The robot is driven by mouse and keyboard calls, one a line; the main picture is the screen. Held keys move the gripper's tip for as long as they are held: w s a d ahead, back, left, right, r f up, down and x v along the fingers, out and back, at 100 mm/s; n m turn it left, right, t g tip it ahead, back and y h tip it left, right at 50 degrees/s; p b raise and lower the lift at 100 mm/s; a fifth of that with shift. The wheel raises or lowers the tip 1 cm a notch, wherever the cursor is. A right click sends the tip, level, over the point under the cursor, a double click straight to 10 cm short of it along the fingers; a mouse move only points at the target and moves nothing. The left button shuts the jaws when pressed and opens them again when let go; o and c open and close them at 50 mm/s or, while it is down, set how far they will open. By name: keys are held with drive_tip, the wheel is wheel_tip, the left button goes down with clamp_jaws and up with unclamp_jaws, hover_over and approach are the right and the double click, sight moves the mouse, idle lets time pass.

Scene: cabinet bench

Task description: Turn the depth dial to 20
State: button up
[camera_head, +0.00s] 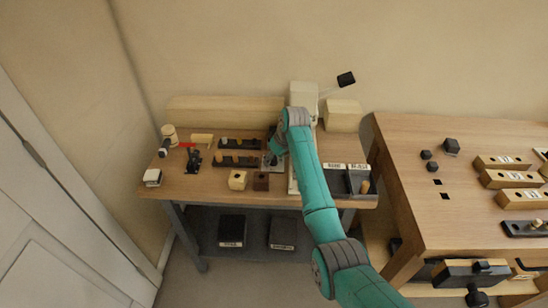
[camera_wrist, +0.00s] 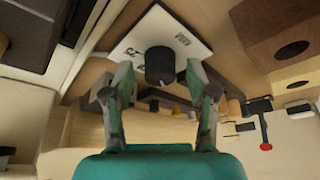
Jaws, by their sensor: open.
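A black round knob (camera_wrist: 159,65), which looks like the depth dial, stands on a white plate (camera_wrist: 195,42) with dark markings in the wrist view. The markings are too small and turned to read, and I see no pointer, so its setting cannot be told. My gripper (camera_wrist: 160,76) is open, one finger on each side of the knob in that view. Gaps show between the fingers and the knob, and whether they are at its height cannot be told. In the head view my gripper (camera_head: 271,157) is over the middle of the left bench, and the dial is mostly hidden there.
A black peg rack (camera_head: 238,144) stands left of my gripper. Labelled bins (camera_head: 336,182) are to the right. Another bench (camera_head: 420,125) stands further right.

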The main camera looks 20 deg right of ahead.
clamp_jaws()
drive_tip(key=shift+m, duration=0.3)
drive_tip(key=m+h, duration=0.1)
drive_tip(key=m, duration=0.1)
drive_tip(key=m+h, duration=0.1)
drive_tip(key=m, duration=0.2)
drive_tip(key=shift+a+t, duration=0.2)
drive_tip(key=shift+t, duration=0.1)
drive_tip(key=m+h, duration=0.2)
drive_tip(key=m, duration=0.4)
drive_tip(key=shift+g, duration=0.5)
